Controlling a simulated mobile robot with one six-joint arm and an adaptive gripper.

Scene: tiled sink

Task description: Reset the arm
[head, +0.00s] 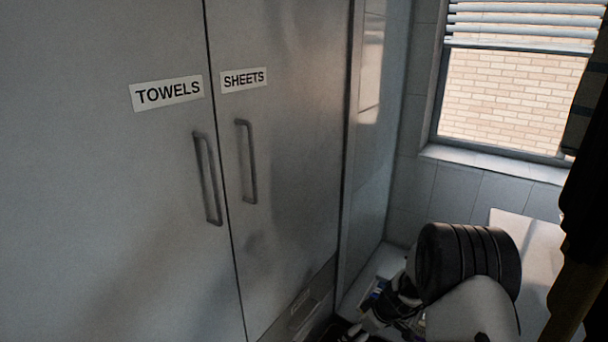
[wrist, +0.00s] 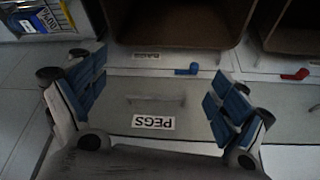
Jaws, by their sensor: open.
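My gripper (wrist: 156,100) is open and empty in the wrist view, its two blue-padded fingers wide apart. Between and beyond them is a grey drawer front (wrist: 200,88) with a PEGS label (wrist: 153,122), which appears upside down. A handle on that drawer shows faintly between the fingers. In the head view, my arm (head: 465,265) is at the lower right, folded low beside the cabinet. The gripper end is partly cut off at the bottom edge there.
Tall grey doors labelled TOWELS (head: 167,93) and SHEETS (head: 244,79) are closed. A window (head: 515,95) is at the right. In the wrist view, a blue knob (wrist: 187,69), a red knob (wrist: 296,74) and brown open compartments (wrist: 180,22) lie past the fingers. Tiled floor (wrist: 22,115) shows at left.

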